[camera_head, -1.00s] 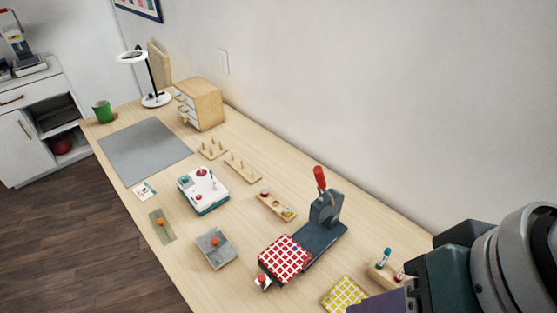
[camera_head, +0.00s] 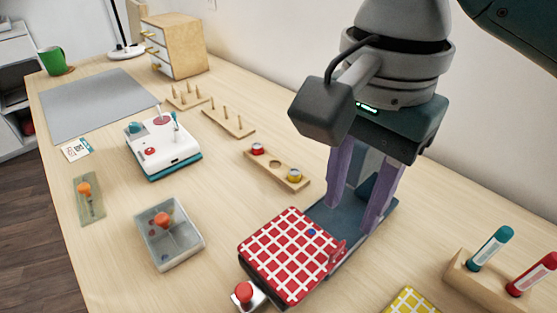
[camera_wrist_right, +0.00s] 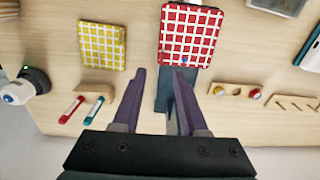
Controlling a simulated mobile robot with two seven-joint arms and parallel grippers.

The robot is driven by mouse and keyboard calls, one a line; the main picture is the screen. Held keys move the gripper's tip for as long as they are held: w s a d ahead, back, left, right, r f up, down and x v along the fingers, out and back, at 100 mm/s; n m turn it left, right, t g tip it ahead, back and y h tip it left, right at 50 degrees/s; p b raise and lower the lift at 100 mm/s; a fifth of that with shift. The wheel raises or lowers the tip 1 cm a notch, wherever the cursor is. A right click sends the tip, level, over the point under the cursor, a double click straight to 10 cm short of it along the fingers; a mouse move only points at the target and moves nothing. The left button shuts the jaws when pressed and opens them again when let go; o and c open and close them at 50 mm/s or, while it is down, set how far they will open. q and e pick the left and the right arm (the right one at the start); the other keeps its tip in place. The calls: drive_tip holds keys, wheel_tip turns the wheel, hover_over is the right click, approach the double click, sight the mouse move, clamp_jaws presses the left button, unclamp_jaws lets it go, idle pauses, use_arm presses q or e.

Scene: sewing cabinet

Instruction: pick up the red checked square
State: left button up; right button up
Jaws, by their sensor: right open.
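The red checked square (camera_head: 285,252) lies at the front of the dark press (camera_head: 381,212) on the table. It also shows in the right wrist view (camera_wrist_right: 190,35), just beyond my fingertips. My right gripper (camera_head: 355,212) is open, pointing down over the press behind the square, with its two purple fingers apart and nothing between them. In the right wrist view the fingers (camera_wrist_right: 163,75) straddle the press, with the square ahead. My gripper hides most of the press's upright part. My left gripper is not in view.
A yellow checked square (camera_head: 408,302) lies right of the press. A wooden stand (camera_head: 485,285) holds teal and red tubes. A clear box (camera_head: 170,238), a white device (camera_head: 162,146) and a wooden holder (camera_head: 276,170) stand to the left. A grey mat (camera_head: 95,103) lies farther back.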

sight(341, 245)
wheel_tip(341, 245, down, 4)
drive_tip(key=shift+s+r+b, duration=0.15)
drive_tip(key=shift+b, duration=0.25)
drive_tip(key=f, duration=0.1)
drive_tip(key=f+b, duration=0.1)
drive_tip(key=f, duration=0.1)
drive_tip(key=w+f, duration=0.1)
drive_tip(key=shift+w+d+f+b, duration=0.1)
drive_tip(key=shift+d+f+b, duration=0.1)
drive_tip(key=shift+d+b, duration=0.15)
drive_tip(key=shift+f, duration=0.45)
clamp_jaws()
